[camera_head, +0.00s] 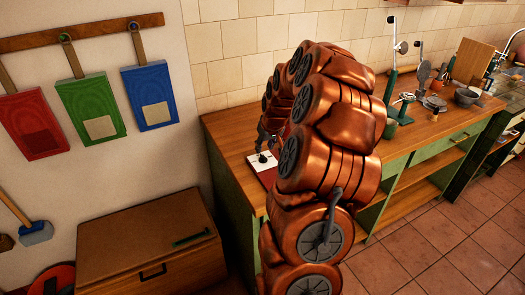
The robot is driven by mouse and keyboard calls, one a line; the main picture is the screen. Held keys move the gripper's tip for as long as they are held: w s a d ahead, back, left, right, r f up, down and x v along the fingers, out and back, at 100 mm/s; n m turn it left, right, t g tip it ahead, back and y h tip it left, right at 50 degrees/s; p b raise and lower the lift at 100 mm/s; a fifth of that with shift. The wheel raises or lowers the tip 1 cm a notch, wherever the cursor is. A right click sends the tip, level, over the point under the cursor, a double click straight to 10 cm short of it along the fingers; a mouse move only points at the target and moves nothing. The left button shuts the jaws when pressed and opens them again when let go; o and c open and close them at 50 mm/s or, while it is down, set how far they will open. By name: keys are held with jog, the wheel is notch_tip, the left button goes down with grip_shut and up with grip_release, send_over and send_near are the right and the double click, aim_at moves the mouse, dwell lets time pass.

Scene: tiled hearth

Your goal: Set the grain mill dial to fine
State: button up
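A white panel (255,163) with a small dark round knob (262,158) lies at the left end of the wooden counter, in front of a dark red base (268,178). This looks like the grain mill dial. Its markings are too small to read, so I cannot tell its setting. My copper arm hides most of whatever stands behind and right of it. My gripper (265,139) is a small dark shape just above the panel, pointing down. I cannot tell whether it touches the knob or whether its fingers are open or shut.
The wooden counter (228,124) runs right, with a green stand (392,90), pots and a cutting board (473,62) toward its far end. A brown chest (150,240) stands at lower left. Red, green and blue boards hang on the left wall. Tiled floor (440,245) is free at right.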

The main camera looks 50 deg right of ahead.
aim_at(262, 154)
jog(key=shift+p+x, duration=0.7)
jog(key=shift+x, duration=1.65)
grip_shut()
